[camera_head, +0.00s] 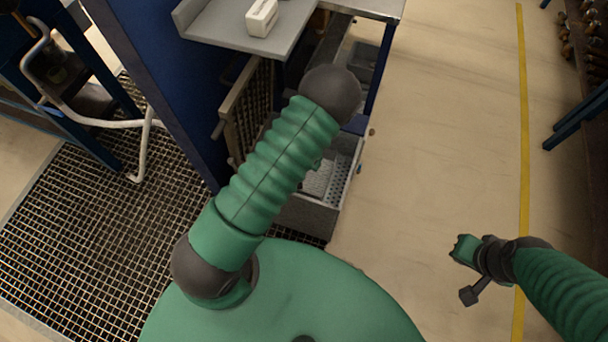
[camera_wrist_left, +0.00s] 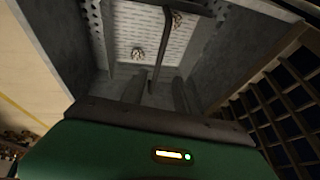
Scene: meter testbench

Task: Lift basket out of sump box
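The grey sump box (camera_head: 305,217) stands on the floor under the bench in the head view. The basket (camera_head: 342,180), with perforated grey sides, sits inside it, partly hidden by my left arm. In the left wrist view the basket's pale perforated floor (camera_wrist_left: 190,42) and a thin dark handle bar (camera_wrist_left: 160,50) show. My left gripper (camera_wrist_left: 160,88) points into the box, its two fingers apart, with the bar showing between them; whether they touch it I cannot tell. The head view hides this gripper behind my arm. My right gripper (camera_head: 466,272) is away over bare floor, its finger opening unclear.
Small brown lumps (camera_wrist_left: 137,53) lie in the basket.

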